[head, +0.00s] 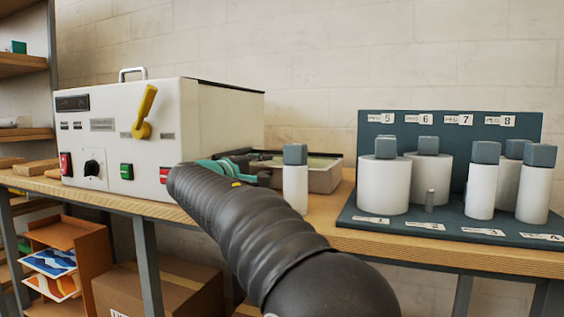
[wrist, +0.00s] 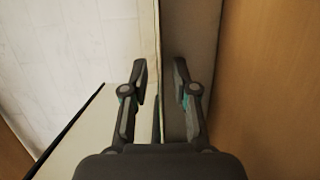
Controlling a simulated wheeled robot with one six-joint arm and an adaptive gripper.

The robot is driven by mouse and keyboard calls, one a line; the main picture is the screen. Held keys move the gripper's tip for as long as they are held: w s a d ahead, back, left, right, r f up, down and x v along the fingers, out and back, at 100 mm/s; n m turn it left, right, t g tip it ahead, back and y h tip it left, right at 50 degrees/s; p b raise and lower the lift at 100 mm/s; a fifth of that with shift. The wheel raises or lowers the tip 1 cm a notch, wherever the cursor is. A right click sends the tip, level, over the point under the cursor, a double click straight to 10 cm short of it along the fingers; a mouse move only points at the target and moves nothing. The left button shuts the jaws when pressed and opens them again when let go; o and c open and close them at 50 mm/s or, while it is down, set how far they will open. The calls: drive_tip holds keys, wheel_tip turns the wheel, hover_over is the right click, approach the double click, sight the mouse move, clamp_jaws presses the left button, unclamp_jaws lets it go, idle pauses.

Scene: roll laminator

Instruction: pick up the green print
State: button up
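A grey tray (head: 325,180) stands on the bench right of the laminator (head: 120,140). A dull greenish surface (head: 306,163) shows inside it; I cannot tell for sure that this is the green print. My gripper (head: 250,170) is beside the laminator's right side, at the tray's left end, partly behind my dark arm. In the wrist view my gripper (wrist: 163,72) is open, its two fingertips apart on either side of a thin pale edge with a faint green line. The grey tray wall (wrist: 192,30) passes below the right finger. I see no grip on anything.
A white cylinder with a grey cap (head: 295,185) stands close in front of the tray. A dark numbered rack (head: 365,225) with several capped white cylinders is to the right. An orange rack (head: 90,255) with blue and orange prints is at lower left. Bench (head: 500,260) front edge is clear.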

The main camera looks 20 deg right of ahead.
clamp_jaws()
drive_tip(key=shift+r, duration=0.1)
